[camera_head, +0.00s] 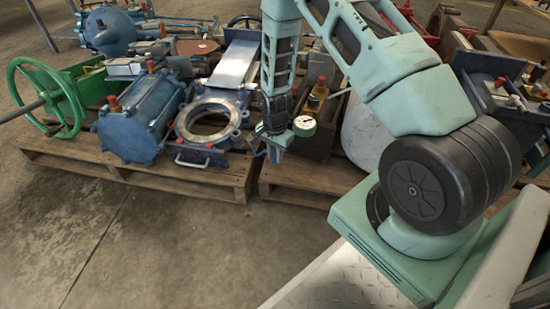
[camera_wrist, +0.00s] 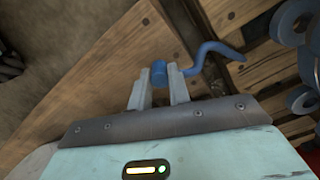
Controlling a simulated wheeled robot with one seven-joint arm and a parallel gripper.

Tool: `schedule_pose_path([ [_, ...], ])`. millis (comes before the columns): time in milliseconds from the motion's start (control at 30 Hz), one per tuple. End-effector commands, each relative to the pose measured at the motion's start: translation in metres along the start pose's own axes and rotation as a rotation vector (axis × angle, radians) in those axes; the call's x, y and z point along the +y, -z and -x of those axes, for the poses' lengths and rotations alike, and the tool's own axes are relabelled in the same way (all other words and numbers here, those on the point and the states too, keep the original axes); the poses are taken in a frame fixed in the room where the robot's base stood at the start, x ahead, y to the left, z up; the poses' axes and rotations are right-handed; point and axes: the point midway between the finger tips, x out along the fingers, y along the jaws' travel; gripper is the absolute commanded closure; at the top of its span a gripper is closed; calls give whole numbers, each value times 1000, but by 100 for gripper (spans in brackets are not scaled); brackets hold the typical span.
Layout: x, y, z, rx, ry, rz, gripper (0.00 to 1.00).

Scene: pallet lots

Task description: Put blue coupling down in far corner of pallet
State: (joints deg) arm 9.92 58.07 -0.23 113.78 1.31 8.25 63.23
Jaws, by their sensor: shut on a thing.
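In the wrist view my gripper (camera_wrist: 159,88) is shut on the blue coupling (camera_wrist: 159,71), a small blue cylinder between the fingertips. A curved blue rod (camera_wrist: 213,52) runs right from beside the right finger; I cannot tell whether it belongs to the coupling. Pallet planks (camera_wrist: 95,75) lie below. The left pallet (camera_head: 150,180) and right pallet (camera_head: 295,198) are both loaded.
A round gauge (camera_head: 304,126) stands close right of my gripper. Brass fittings (camera_head: 316,97) are behind it. The concrete floor in front is clear.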

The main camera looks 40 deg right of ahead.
Motion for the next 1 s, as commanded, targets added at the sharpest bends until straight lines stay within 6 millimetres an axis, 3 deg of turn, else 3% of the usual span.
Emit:
schedule_pose_path([
  [167, 0, 0, -2, 1, 2, 0, 100],
  [200, 0, 0, -2, 1, 2, 0, 73],
  [267, 0, 0, -2, 1, 2, 0, 59],
  [667, 0, 0, 8, 1, 2, 1, 59],
  [1000, 0, 0, 73, 2, 2, 0, 59],
])
